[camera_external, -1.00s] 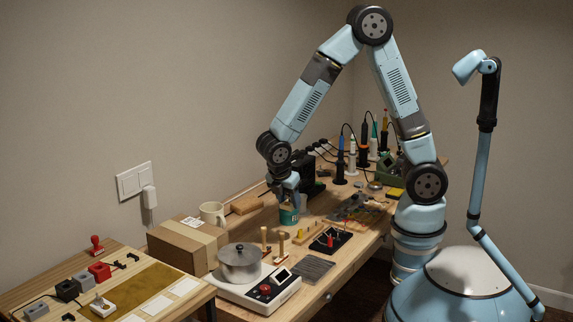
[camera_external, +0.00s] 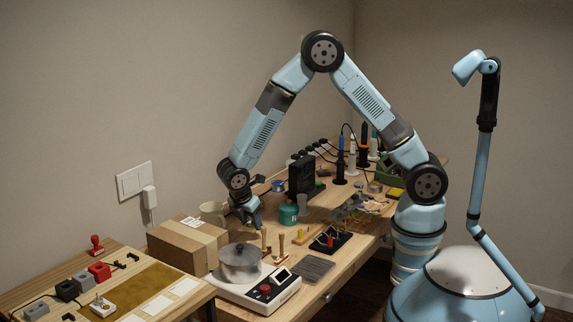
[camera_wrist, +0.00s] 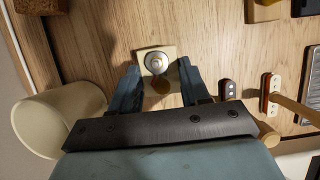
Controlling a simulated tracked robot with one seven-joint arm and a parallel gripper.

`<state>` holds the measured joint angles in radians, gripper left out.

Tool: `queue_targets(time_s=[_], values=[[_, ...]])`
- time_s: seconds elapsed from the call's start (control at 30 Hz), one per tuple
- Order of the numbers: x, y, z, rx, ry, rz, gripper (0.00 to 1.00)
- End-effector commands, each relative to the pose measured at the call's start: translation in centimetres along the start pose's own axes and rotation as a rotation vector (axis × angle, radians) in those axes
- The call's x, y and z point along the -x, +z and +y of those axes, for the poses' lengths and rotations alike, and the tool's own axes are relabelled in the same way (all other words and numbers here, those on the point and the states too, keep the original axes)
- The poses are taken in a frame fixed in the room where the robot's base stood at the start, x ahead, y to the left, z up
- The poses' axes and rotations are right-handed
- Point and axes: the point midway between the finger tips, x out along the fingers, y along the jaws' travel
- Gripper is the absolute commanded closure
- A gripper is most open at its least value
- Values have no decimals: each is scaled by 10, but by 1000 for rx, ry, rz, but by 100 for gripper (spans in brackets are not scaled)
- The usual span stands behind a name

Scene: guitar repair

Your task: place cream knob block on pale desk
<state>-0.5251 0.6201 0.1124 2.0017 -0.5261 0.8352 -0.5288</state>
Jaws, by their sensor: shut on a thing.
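The cream knob block (camera_wrist: 148,53), a small square cream piece with a round metal knob, is between my fingertips in the wrist view. My gripper (camera_wrist: 158,72) is shut on it. In the external view my gripper (camera_external: 250,222) hangs low over the workbench, right of the mug, and the block cannot be made out. I cannot tell how high the block is above the wood. The pale wooden workbench (camera_external: 333,262) runs along the wall; a lower-left wooden desk (camera_external: 130,257) stands before it.
A cream mug (camera_wrist: 50,125) is close on my gripper's left, and two small guitar parts are to the right. A cardboard box (camera_external: 185,245), a pot (camera_external: 240,265) on a scale and a teal jar (camera_external: 288,213) stand nearby. The left desk holds a mat (camera_external: 140,291) and several small blocks.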

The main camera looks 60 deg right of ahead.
Motion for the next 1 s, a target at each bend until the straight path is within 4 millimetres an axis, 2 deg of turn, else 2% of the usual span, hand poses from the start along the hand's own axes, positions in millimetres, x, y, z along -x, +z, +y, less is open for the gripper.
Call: queue_targets(time_s=[0.3, 0.63, 0.67, 0.9, 1.0], values=[[-31, -14, 3, 1, -1, 0, 84], [-33, -15, 3, 0, 0, 0, 84], [-33, -15, 3, 0, 0, 0, 52], [-33, -15, 3, 0, 0, 0, 29], [-33, -15, 3, 0, 0, 0, 29]])
